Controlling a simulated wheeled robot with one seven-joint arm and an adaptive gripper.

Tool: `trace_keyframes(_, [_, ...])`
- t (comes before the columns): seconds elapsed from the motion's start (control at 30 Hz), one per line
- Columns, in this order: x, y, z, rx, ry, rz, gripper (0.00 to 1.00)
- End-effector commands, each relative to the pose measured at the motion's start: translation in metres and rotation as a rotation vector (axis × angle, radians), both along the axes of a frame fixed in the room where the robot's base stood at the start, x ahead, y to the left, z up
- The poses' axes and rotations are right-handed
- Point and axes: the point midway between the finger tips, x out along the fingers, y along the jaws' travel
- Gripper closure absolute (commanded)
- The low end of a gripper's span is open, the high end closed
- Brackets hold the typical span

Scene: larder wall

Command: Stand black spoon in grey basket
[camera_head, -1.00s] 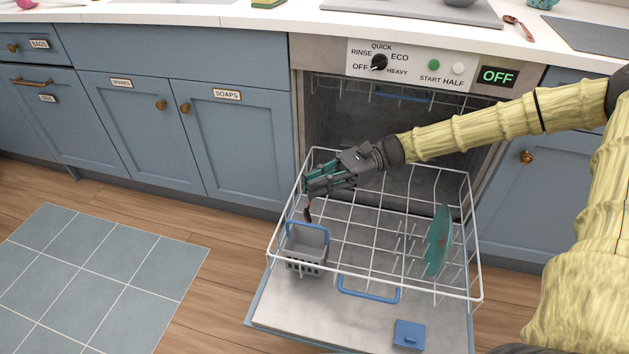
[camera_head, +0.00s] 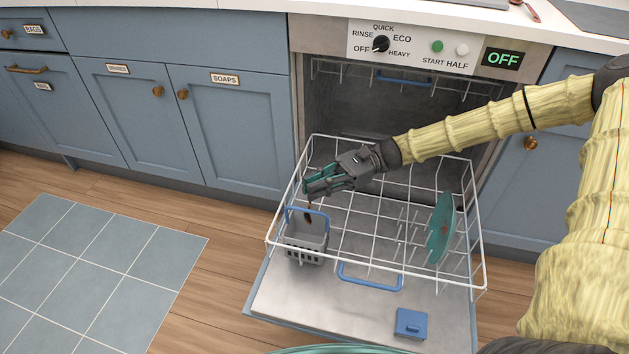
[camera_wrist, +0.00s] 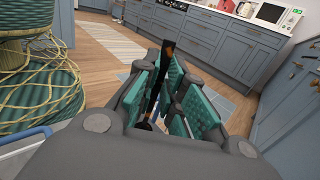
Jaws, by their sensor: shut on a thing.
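My gripper (camera_head: 312,188) is shut on the black spoon (camera_head: 308,216), which hangs steeply downward below the fingers. In the wrist view the spoon (camera_wrist: 154,92) runs between the teal finger pads, with an orange patch near one end. The grey basket (camera_head: 306,247) stands in the front left of the pulled-out white dish rack, its blue handle raised. The spoon's lower end overlaps the handle and the basket's opening in the head view. I cannot tell whether its tip is below the rim.
The white wire rack (camera_head: 378,270) is out over the open dishwasher door (camera_head: 330,300). A teal plate (camera_head: 440,230) stands in its right side. A blue lidded compartment (camera_head: 411,323) is on the door. The rack's middle is free.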

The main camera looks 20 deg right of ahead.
Motion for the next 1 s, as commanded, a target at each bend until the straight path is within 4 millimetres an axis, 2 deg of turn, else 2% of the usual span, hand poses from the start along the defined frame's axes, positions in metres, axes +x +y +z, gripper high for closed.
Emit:
trace_keyframes(0.4, [0.0,0.0,-0.024,0.001,0.001,-0.001,1.0])
trace_keyframes(0.9, [0.0,0.0,-0.028,0.0,0.001,-0.001,1.0])
trace_keyframes(0.93, [0.0,0.0,-0.028,0.0,0.001,-0.001,0.87])
trace_keyframes(1.0, [0.0,0.0,-0.028,0.0,0.001,-0.001,0.75])
